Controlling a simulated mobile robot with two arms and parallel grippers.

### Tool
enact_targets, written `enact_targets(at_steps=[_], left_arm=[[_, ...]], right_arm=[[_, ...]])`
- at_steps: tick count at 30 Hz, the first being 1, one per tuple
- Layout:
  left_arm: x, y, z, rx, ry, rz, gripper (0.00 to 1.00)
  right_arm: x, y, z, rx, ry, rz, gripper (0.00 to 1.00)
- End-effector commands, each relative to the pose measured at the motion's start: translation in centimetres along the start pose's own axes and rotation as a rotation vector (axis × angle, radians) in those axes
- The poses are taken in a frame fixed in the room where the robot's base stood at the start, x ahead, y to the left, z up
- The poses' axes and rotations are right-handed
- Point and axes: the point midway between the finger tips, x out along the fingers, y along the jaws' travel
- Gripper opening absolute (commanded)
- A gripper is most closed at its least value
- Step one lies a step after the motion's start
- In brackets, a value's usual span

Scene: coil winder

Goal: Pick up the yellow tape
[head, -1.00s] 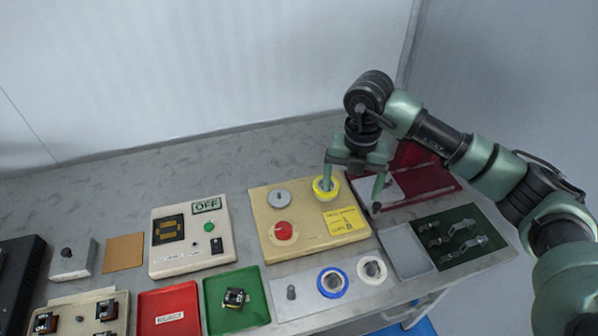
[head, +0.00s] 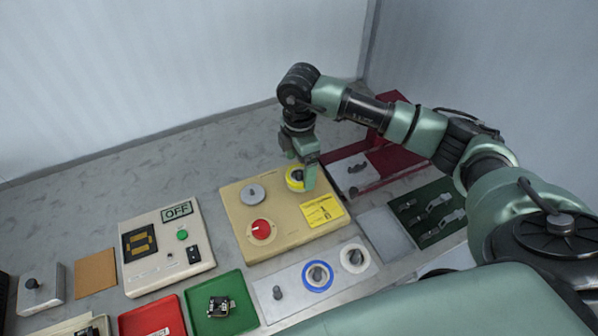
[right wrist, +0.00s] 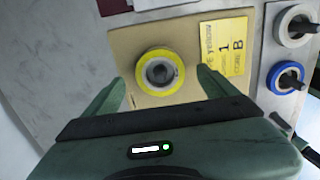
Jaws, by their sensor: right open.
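The yellow tape (head: 294,179) is a ring at the back right of the tan panel (head: 238,215). In the right wrist view the tape (right wrist: 160,52) surrounds a dark round centre and lies between and ahead of my two fingers. My right gripper (head: 301,176) is open and empty, pointing down right at the tape; one finger covers the tape's right side in the head view. In the right wrist view the open fingers (right wrist: 162,85) stand apart on either side, and contact with the tape cannot be told. My left gripper is not in view.
The panel also bears a grey disc (head: 252,193), a red knob (head: 261,229) and a yellow label (head: 323,210). In front, a grey plate (head: 272,312) holds blue (head: 318,288) and white (head: 354,267) rolls. A red fixture (head: 393,160) stands close on the right.

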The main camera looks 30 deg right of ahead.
Motion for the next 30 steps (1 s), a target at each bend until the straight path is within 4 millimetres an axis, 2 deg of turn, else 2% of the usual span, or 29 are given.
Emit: enact_targets(at_steps=[5, 12, 14, 19, 20, 30], left_arm=[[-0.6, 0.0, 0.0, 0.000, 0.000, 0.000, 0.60], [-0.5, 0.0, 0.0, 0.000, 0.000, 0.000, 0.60], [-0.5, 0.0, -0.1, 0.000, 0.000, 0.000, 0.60], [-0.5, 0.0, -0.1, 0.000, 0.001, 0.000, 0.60], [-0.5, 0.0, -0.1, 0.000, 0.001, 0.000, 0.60], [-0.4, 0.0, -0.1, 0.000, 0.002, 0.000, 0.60]], right_arm=[[1.8, -0.1, 0.0, 0.000, 0.000, -0.001, 0.88], [2.1, 0.0, 0.0, -0.001, 0.001, 0.000, 0.88], [2.0, 0.0, 0.0, -0.001, 0.001, 0.000, 0.74], [2.0, 0.0, 0.0, -0.001, 0.000, 0.000, 0.26], [2.0, 0.0, 0.0, -0.001, 0.000, 0.000, 0.22], [1.6, 0.0, 0.0, -0.001, 0.001, 0.002, 0.22]])
